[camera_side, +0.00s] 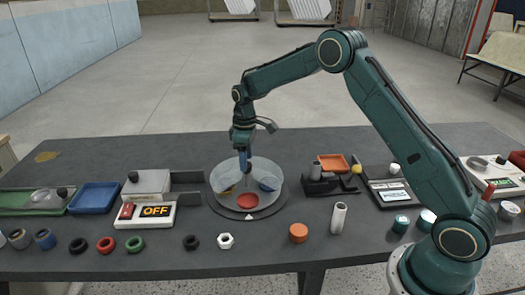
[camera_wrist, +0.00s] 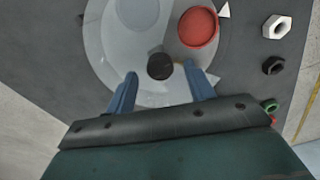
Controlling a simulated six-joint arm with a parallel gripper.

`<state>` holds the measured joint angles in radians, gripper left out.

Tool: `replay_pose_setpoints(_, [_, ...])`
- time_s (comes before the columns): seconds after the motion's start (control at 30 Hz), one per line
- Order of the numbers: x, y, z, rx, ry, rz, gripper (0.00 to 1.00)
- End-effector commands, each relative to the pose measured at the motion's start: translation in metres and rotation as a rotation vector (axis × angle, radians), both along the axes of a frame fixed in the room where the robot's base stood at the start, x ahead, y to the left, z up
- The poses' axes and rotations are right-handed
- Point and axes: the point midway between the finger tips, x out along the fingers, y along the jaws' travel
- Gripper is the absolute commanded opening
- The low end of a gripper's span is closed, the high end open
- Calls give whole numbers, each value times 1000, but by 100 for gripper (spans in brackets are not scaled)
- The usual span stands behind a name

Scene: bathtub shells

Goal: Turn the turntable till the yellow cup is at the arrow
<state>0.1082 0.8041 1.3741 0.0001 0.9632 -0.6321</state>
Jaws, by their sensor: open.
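The round grey turntable (camera_side: 247,172) stands in the middle of the table. Its white arrow (camera_side: 249,217) is at the front rim, and shows in the wrist view (camera_wrist: 223,10). A red cup (camera_side: 248,201) sits at the arrow; the wrist view shows it too (camera_wrist: 198,27). My gripper (camera_side: 246,168) points down over the turntable. In the wrist view its blue fingers are open, one on each side of a dark round knob (camera_wrist: 160,66).
Left of the turntable are a switch box reading OFF (camera_side: 155,211) and a blue tray (camera_side: 95,197). To the right are an orange tray (camera_side: 333,162) and a white cylinder (camera_side: 339,217). Several rings and nuts, including a white nut (camera_side: 225,240), lie along the front.

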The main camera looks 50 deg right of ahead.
Motion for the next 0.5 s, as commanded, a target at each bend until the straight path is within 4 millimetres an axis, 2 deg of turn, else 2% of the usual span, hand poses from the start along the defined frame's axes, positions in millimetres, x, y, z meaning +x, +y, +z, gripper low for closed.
replay_pose_setpoints(0.2, [0,0,-15,0,0,0,53])
replay_pose_setpoints(0.5, [0,0,-16,0,0,0,53])
